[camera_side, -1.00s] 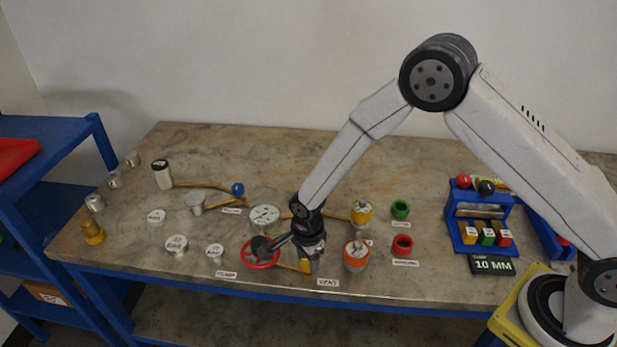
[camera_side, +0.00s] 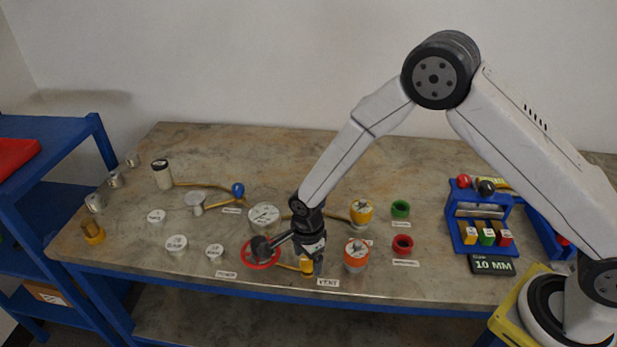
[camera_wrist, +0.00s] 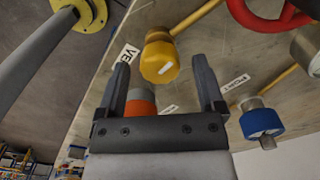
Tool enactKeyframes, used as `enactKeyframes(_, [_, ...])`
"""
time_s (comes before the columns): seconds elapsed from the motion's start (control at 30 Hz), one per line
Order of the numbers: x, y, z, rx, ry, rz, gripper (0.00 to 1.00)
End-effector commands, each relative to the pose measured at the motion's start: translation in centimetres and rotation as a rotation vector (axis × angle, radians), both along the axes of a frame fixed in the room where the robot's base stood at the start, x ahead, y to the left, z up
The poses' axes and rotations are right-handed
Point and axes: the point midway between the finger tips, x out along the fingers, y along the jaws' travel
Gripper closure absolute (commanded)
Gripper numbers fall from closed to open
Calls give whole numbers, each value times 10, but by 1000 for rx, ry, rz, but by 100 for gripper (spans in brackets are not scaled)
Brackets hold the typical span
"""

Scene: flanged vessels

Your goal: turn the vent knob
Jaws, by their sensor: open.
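The vent knob (camera_wrist: 160,60) is yellow with a white mark on its face. It sits beyond and between the two open fingers of my gripper (camera_wrist: 164,85) in the wrist view, and I see no finger touching it. In the side view the yellow knob (camera_side: 307,265) shows at the front of the table, just behind the VENT label (camera_side: 328,283). My gripper (camera_side: 313,259) points down right beside it and hides part of it. The VENT label (camera_wrist: 127,55) is cut by a finger in the wrist view.
A red handwheel (camera_side: 262,264) is close on the left of my gripper. An orange-banded vessel (camera_side: 356,255) stands close on the right. A blue knob (camera_wrist: 261,120) shows in the wrist view. The back of the table (camera_side: 260,150) is clear.

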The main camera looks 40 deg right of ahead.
Motion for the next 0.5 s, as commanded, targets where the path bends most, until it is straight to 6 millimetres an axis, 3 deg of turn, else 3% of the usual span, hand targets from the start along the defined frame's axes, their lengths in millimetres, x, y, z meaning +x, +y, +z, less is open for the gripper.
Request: enactKeyframes(0.5, [1,0,53,1,-3,-1,13])
